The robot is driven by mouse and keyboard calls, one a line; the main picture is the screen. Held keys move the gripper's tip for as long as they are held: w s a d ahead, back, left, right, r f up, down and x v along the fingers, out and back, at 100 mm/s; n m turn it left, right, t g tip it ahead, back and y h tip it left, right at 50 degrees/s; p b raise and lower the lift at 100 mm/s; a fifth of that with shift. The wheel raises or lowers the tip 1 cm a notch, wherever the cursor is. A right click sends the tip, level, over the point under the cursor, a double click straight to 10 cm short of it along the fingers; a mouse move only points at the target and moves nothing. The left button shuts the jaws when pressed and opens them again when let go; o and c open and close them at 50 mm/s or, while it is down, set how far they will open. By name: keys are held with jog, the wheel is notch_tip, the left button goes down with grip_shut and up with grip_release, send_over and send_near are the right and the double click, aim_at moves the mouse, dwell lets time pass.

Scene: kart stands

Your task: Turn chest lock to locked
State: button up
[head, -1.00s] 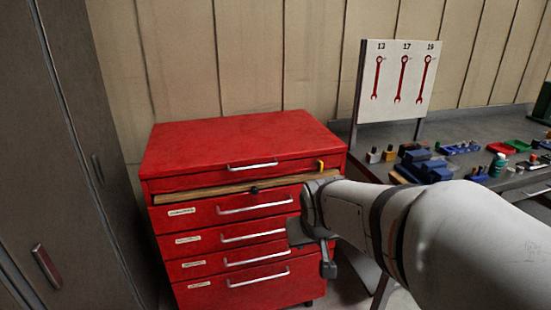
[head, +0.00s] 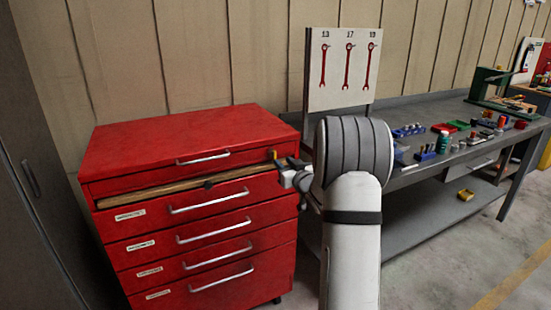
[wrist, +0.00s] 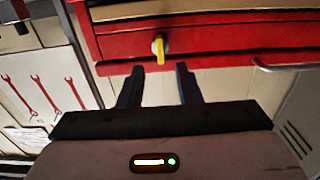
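The red tool chest (head: 180,140) stands left of centre in the head view. Its lock is a small yellow tab (head: 272,154) at the right end of the top drawer front; it looks upright. In the wrist view the yellow lock (wrist: 159,47) is in front of my fingertips, roughly midway between them, and apart from both. My gripper (wrist: 160,68) is open and empty, with two dark fingers pointing at the chest front. In the head view my gripper (head: 288,176) is close to the lock, at the chest's right front corner.
A grey workbench (head: 440,108) with small parts and bins stands right of the chest. A wrench board (head: 340,70) rises behind my arm; a dark cabinet (head: 35,200) is at the left. Several drawer handles (head: 205,158) stick out from the chest front. Floor is clear at the lower right.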

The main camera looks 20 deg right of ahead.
aim_at(275, 156)
jog(key=w, duration=0.6)
jog(key=shift+w+a, duration=0.15)
grip_shut()
jog(key=shift+a, duration=0.15)
